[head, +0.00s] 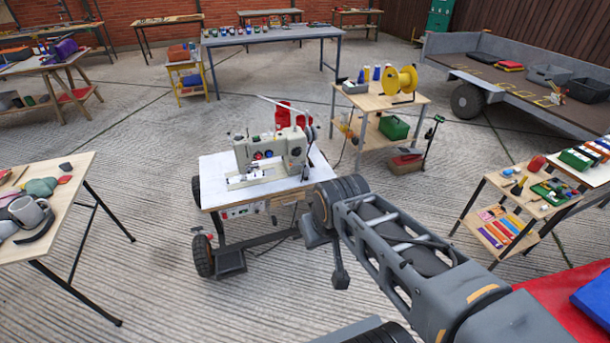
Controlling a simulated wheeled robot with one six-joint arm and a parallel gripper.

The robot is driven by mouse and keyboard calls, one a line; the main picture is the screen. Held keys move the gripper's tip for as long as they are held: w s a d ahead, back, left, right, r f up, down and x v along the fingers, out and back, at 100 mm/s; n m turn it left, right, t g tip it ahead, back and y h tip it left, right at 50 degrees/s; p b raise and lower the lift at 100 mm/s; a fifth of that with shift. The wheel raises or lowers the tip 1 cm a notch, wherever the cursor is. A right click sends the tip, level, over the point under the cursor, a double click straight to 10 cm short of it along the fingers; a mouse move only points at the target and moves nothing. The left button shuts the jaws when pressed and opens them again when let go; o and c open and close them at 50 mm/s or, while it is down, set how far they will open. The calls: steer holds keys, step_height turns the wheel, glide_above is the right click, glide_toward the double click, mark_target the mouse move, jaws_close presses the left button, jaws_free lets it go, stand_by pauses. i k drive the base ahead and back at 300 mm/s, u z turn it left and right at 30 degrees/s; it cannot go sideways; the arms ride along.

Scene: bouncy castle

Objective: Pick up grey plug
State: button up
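I cannot make out a grey plug for certain in the head view. My arm (405,245) reaches in from the lower right, and its round joint (340,195) is in front of the sewing machine cart's right side. Dark grey parts (338,275) hang below that joint. They may belong to my gripper, but no pair of fingertips shows clearly, and I cannot see whether it is open or holds anything. My arm hides part of the floor and the cart's right end.
A sewing machine (270,152) stands on a wheeled cart (215,190). A bench with a yellow reel (400,80) stands behind, a trailer (470,50) at upper right, a small shelf (500,180) at right. Ribbed floor between is clear.

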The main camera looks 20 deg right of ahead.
mark_target(306, 170)
steer(key=z, duration=0.1)
steer(key=k, duration=0.6)
steer(key=z, duration=0.2)
steer(key=i, duration=0.7)
steer(key=z, duration=0.75)
steer(key=i, duration=1.7)
steer(key=u, duration=1.4)
steer(key=i, duration=0.5)
steer(key=u, duration=0.5)
